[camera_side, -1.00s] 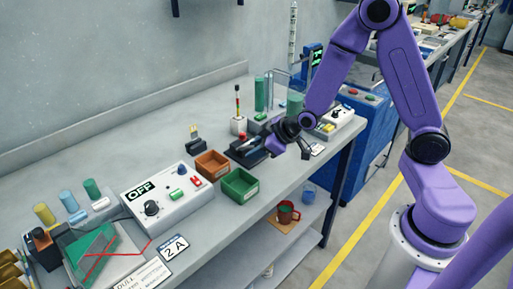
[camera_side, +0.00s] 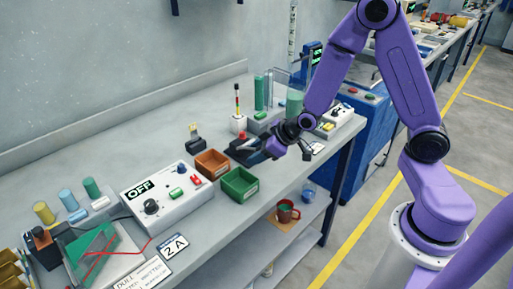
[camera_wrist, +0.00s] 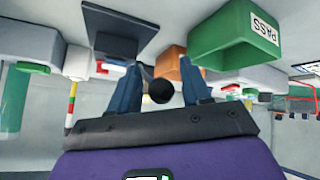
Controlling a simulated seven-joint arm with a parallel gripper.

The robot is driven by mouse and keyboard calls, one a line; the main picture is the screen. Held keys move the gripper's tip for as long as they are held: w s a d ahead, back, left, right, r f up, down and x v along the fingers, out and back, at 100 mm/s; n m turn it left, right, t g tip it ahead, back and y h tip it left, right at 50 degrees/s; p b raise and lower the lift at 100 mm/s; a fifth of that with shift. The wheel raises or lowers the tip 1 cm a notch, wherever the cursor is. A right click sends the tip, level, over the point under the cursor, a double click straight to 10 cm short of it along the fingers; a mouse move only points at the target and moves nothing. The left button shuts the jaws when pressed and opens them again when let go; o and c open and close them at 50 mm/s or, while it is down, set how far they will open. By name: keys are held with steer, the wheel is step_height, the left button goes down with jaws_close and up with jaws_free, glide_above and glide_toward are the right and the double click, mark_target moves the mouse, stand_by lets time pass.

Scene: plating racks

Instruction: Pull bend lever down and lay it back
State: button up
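The bend lever's dark fixture (camera_side: 244,152) stands on the bench behind the orange and green bins. In the wrist view, which shows the scene upside down, its dark base plate (camera_wrist: 108,22) is at the top. The lever's round black knob (camera_wrist: 161,91) lies between the two fingers of my gripper (camera_wrist: 160,86). Gaps show on both sides of the knob, so the fingers are open around it and not pressed on it. In the side view my gripper (camera_side: 272,150) is low at the right side of the fixture and hides most of the lever.
An orange bin (camera_side: 212,163) and a green bin (camera_side: 239,184) stand close to the fixture. A white post with a coloured rod (camera_side: 238,122) and green cylinders (camera_side: 294,103) stand behind. A control box marked OFF (camera_side: 168,198) is at left. The bench edge is near at right.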

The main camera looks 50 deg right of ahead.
steer(key=shift+w+r, duration=0.15)
steer(key=shift+r, duration=0.05)
steer(key=shift+s+d+r, duration=0.15)
steer(key=shift+s+r, duration=0.1)
steer(key=shift+r, duration=0.15)
steer(key=v, duration=1.1)
steer(key=shift+s, duration=0.15)
steer(key=shift+f, duration=0.1)
steer(key=shift+c, duration=0.3)
